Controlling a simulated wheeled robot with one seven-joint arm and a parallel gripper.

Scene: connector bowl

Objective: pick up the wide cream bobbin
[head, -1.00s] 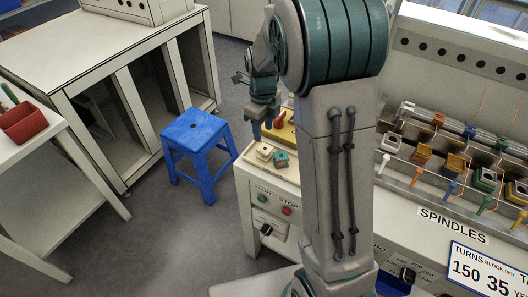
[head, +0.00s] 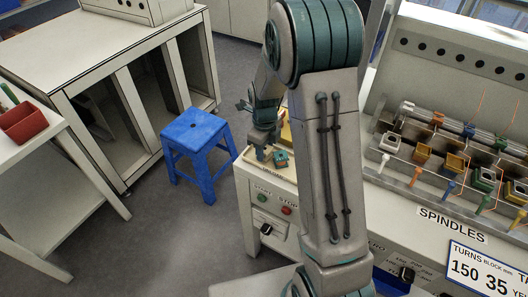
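My gripper (head: 262,153) points down at the near left corner of the winding machine, over the spot where a cream bobbin (head: 268,155) lies. The gripper covers most of that bobbin, and only a little cream shows beside a finger. A teal bobbin (head: 281,158) lies just to its right. I cannot tell whether the fingers touch the cream bobbin or how far apart they are. Another pale, cream-looking bobbin (head: 391,141) sits on the spindle row at the right.
A blue stool (head: 196,135) stands on the floor left of the machine. A red bin (head: 23,122) sits on the left table. Start and stop buttons are on the machine front below my gripper.

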